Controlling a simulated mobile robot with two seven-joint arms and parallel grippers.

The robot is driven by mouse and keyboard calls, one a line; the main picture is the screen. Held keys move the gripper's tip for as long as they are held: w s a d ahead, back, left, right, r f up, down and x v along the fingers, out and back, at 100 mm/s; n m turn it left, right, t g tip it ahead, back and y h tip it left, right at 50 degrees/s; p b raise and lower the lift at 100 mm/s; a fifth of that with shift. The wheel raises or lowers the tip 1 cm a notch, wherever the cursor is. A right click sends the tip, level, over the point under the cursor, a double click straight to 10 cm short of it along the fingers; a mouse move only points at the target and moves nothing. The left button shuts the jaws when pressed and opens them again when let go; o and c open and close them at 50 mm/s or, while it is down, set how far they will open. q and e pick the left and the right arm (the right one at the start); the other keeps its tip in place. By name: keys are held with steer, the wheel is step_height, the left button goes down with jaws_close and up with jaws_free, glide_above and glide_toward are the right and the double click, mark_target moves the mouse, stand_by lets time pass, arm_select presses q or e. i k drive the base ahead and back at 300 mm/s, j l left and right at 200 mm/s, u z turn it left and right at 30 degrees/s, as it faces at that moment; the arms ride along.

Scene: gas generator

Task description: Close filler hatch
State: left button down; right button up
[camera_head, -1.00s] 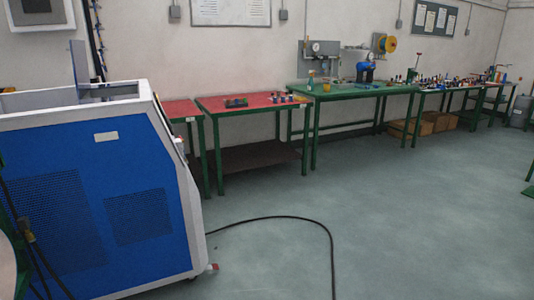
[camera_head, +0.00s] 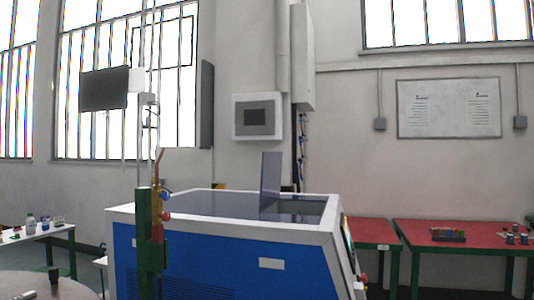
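The gas generator (camera_head: 215,258) is a blue cabinet with a white frame, standing in the middle of the head view. A grey-blue filler hatch (camera_head: 270,181) stands upright on its top, toward the right side. Right of the hatch a dark rectangular opening (camera_head: 297,208) shows in the top. Neither of my grippers is in view.
A green post with pipes and red and blue knobs (camera_head: 150,235) stands in front of the generator's left part. A round table (camera_head: 45,287) is at the lower left. Red-topped workbenches (camera_head: 460,231) line the wall at right. A wall box (camera_head: 257,116) hangs behind.

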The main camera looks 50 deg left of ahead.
mark_target(271, 166)
steer(key=i+j+u, duration=0.1)
steer(key=i+j, duration=0.55)
steer(key=i, duration=0.15)
